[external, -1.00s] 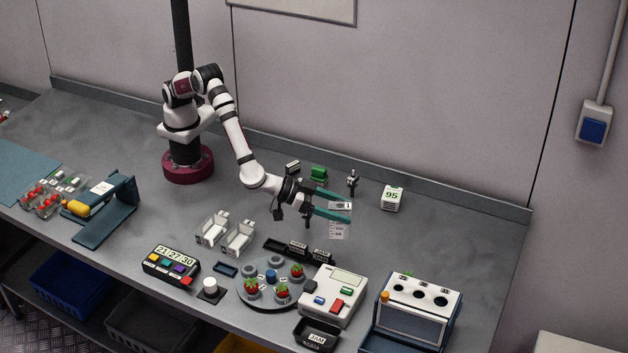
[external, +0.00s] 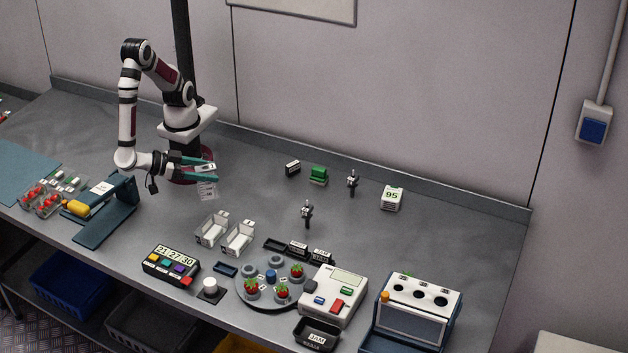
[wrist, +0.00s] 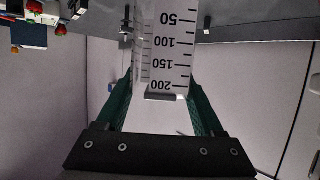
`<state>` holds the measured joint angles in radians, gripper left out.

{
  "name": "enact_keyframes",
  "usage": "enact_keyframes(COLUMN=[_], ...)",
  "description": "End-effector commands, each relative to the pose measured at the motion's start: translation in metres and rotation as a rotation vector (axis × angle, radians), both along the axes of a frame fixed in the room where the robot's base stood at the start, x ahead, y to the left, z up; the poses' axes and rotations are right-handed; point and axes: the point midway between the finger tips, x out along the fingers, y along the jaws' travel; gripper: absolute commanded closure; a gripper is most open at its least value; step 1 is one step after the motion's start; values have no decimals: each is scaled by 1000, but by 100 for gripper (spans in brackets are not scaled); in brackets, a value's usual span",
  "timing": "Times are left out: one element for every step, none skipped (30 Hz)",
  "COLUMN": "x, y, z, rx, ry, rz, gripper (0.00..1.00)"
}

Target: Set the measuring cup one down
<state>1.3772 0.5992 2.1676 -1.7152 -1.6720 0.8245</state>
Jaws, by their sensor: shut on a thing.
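The measuring cup (external: 207,190) is clear with a white marked scale. My gripper (external: 206,168) is shut on it and holds it at the left of the bench, near my arm's base. In the wrist view the cup (wrist: 172,50) stands between my green fingers (wrist: 160,100), its scale running from 50 to 200 and appearing upside down. The cup looks held above the bench top, though its lower end is small in the external view.
Two white open holders (external: 238,238) stand right of the cup. A blue stand (external: 105,222) with a yellow part and clear berry boxes (external: 45,198) are to the left.

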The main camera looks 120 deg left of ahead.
Motion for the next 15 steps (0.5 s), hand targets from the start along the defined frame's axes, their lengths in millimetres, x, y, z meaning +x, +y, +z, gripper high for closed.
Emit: enact_keyframes(x=[-11,-17,-23,-25,-25,-22,-18,-12,-2,4,12,21,27,33,40], y=[7,11,16,19,23,29,34,41,50,57,64,72,78,83,90], z=[4,5,7,8,7,4,0,-5,-13,-19,-25,-33,-38,-43,-49], rx=[-1,-2,-1,-1,1,2,4,6,7,7,7,7,7,6,4], ry=[0,0,0,1,1,0,0,3,2,3,3,4,5,4,5], rz=[7,15,22,26,31,35,37,39,39,41,41,41,41,40,39], gripper=[86,86,86,86,86,86,86,86,86,86,86,86,86,86,86])
